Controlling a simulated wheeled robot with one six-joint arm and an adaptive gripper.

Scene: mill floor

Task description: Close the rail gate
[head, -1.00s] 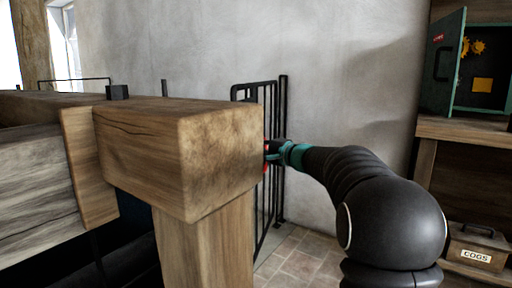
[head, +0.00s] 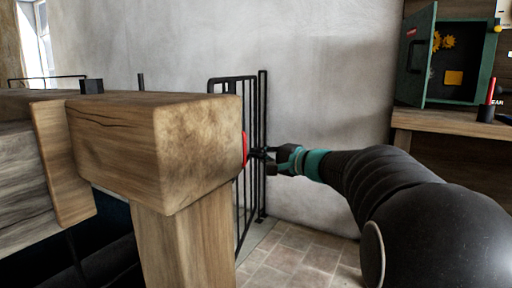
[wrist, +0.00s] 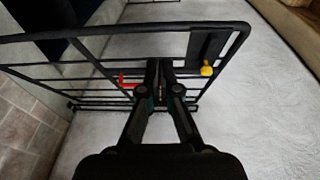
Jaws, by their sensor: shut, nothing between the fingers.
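The rail gate (head: 240,95) is a black barred metal gate standing against the plaster wall, partly hidden behind a thick timber beam. In the wrist view its bars (wrist: 95,67) cross in front of my gripper, with a red piece (wrist: 127,82) and a yellow knob (wrist: 207,71) on the gate. My gripper (head: 262,153) is at the gate's bars, just right of the timber post. In the wrist view my gripper (wrist: 158,68) has its fingers together, with nothing visible between them. Whether the fingertips touch the gate I cannot tell.
A heavy timber beam and post (head: 160,130) fill the near left. A green open cabinet (head: 462,62) with yellow cogs sits on a wooden bench (head: 440,122) at right. A red item in a dark holder (head: 489,103) stands there. Tiled floor (head: 300,262) is clear below the gate.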

